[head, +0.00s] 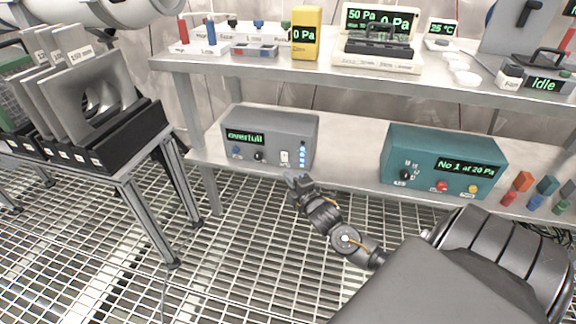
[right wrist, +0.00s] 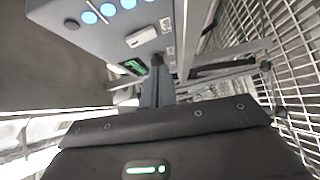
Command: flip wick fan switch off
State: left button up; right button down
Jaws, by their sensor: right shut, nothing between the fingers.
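A grey box (head: 270,138) with a green "overfull" display stands on the lower shelf. Its front has a blue knob, a black knob, a white rocker switch (head: 284,157) and a column of blue lights. In the right wrist view the rocker (right wrist: 140,37) shows close to the fingertips. I cannot read which way it is set or its label. My right gripper (head: 298,181) is shut and empty, just below and in front of the box's front face. In the right wrist view the shut fingers (right wrist: 156,62) point at the face, beside the rocker; contact cannot be told. My left gripper is not in view.
A teal box (head: 445,150) with knobs and buttons stands right on the same shelf (head: 350,171). The upper shelf (head: 290,70) above holds instruments and displays. A rack of grey plates (head: 88,100) stands left. Grated floor (head: 250,260) lies below.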

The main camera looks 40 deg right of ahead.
jog(key=s+a+p, duration=0.1)
jog(key=s+p, duration=0.1)
jog(key=s, duration=0.5)
jog(key=shift+s+a+f, duration=0.3)
jog(key=shift+f, duration=0.15)
